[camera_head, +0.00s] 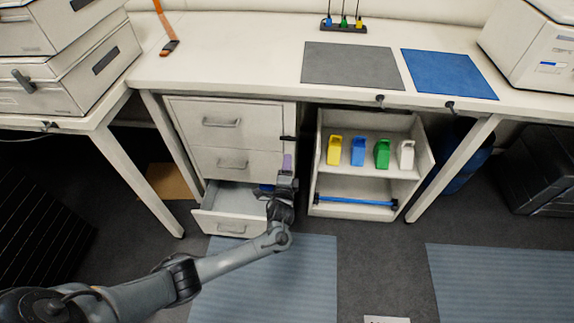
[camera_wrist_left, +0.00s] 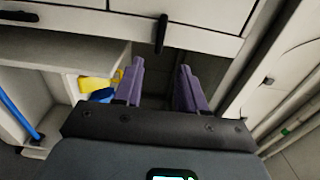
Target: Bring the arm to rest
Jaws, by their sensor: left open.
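My left arm comes in from the lower left in the head view. My left gripper (camera_head: 287,163) is in front of the right side of the drawer cabinet (camera_head: 257,135), near the gap beside the shelf cart. In the left wrist view its two purple fingers (camera_wrist_left: 160,90) stand apart with nothing between them. A black handle or latch (camera_wrist_left: 162,34) shows just beyond the fingertips. My right gripper is in neither view.
The cabinet's bottom drawer (camera_head: 229,226) is pulled out, close to my wrist. The shelf cart (camera_head: 334,187) holds yellow, blue, green and white bottles. The bench (camera_head: 230,68) overhangs both. Blue floor mats (camera_head: 318,290) lie in front.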

